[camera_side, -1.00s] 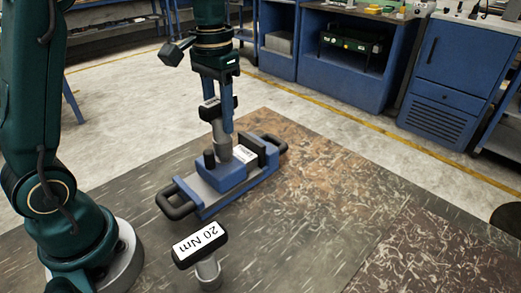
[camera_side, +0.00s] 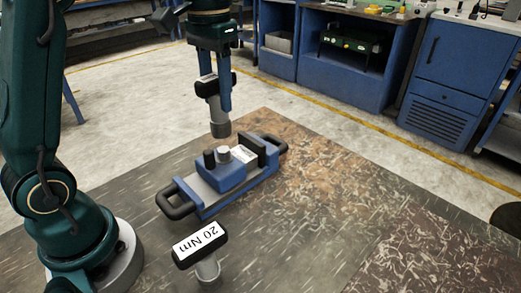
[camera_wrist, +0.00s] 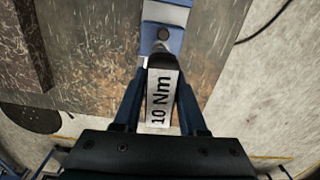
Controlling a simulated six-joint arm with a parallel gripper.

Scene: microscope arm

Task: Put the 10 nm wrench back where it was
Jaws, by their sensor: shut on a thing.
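My gripper (camera_side: 214,98) is shut on the 10 Nm wrench (camera_side: 217,118), holding it upright by its dark head, with the grey socket end pointing down. In the wrist view the white "10 Nm" label (camera_wrist: 162,98) faces the camera between the blue fingers. The wrench hangs above the blue and grey fixture (camera_side: 221,175), clear of the bolt head (camera_side: 224,153) on it. The 20 Nm wrench (camera_side: 202,246) stands upright on the table in front, its label facing up.
The fixture has black handles (camera_side: 175,203) at its ends and a dark upright peg on its block. The patterned table (camera_side: 330,215) has free room right of the fixture. Blue cabinets (camera_side: 345,55) stand at the back on the floor.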

